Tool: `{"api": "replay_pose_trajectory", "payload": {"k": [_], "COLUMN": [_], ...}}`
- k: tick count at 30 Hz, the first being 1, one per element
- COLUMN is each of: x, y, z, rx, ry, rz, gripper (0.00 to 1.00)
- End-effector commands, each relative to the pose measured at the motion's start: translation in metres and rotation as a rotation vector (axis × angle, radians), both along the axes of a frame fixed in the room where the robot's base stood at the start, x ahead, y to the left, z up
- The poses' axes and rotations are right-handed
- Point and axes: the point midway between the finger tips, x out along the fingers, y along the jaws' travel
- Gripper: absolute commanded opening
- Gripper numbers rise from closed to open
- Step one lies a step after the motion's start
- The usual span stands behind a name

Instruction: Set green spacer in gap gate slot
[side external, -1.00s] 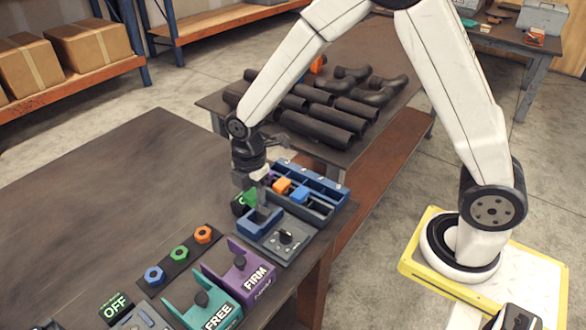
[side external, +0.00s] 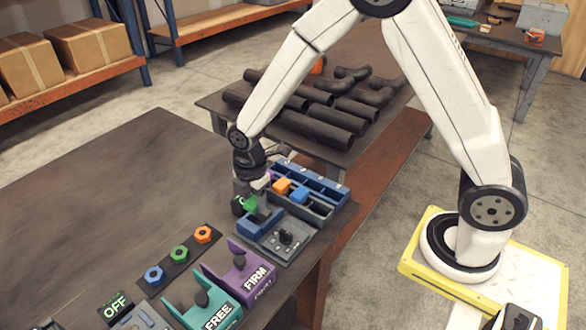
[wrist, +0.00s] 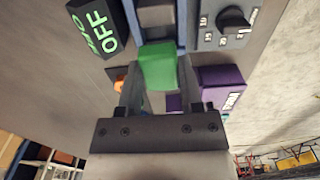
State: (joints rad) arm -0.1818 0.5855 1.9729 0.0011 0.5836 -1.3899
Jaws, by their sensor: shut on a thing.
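The green spacer (wrist: 157,66) is between the two fingers of my gripper (wrist: 156,88) in the wrist view. In the side view the spacer (side external: 250,203) shows small below my gripper (side external: 252,190), at the gap gate. The gap gate (side external: 262,222) is a blue slotted block on a grey plate with a black dial. In the wrist view the gate's blue walls (wrist: 182,22) flank a dark grey block, just beyond the spacer's far end. The spacer lines up roughly with that gap. Whether it touches the gate, I cannot tell.
A black OFF display (wrist: 102,28) stands close left of the gate. Purple FIRM (side external: 240,272) and teal FREE (side external: 205,300) holders stand in front.

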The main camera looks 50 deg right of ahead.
Motion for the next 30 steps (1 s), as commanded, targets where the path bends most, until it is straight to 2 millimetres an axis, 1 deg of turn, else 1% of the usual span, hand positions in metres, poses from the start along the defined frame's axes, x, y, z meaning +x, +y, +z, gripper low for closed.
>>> {"api": "replay_pose_trajectory", "payload": {"k": [17, 30], "x": [0.0, 0.0], "y": [0.0, 0.0], "z": [-0.002, -0.016], "rx": [0.0, 0.0], "ry": [0.0, 0.001], "rz": [0.0, 0.0], "gripper": [0.0, 0.0]}}
